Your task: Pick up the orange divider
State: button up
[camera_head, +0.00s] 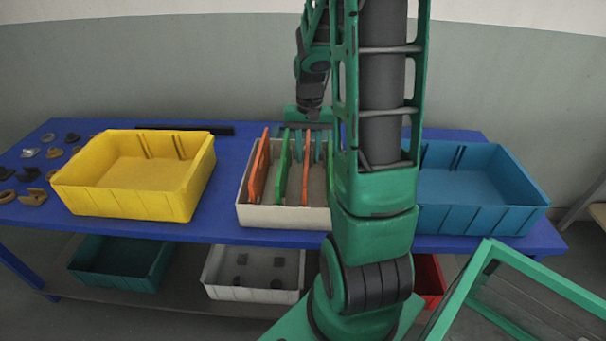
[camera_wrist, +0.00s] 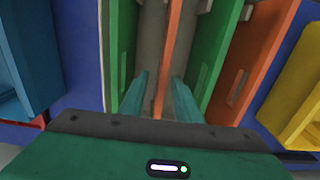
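Two orange dividers stand upright in the white bin (camera_head: 285,218). The left one (camera_head: 257,172) is at the bin's left side, and the other (camera_head: 306,172) is nearer the middle, below my gripper (camera_head: 310,148). In the wrist view, my gripper (camera_wrist: 159,78) is open, with one finger on each side of the middle orange divider (camera_wrist: 171,45). Gaps show between the fingers and this divider. The left orange divider also shows at right in the wrist view (camera_wrist: 258,62). My arm hides the bin's right part in the head view.
Green dividers (camera_head: 282,168) (camera_wrist: 212,50) stand close on both sides of the middle orange one. A yellow bin (camera_head: 130,200) is left of the white bin and a blue bin (camera_head: 480,215) right, all on the blue table (camera_head: 150,229). Small parts (camera_head: 37,196) lie far left.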

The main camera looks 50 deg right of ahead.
jog(key=shift+w+f, duration=0.2)
jog(key=shift+f, duration=2.4)
grip_shut()
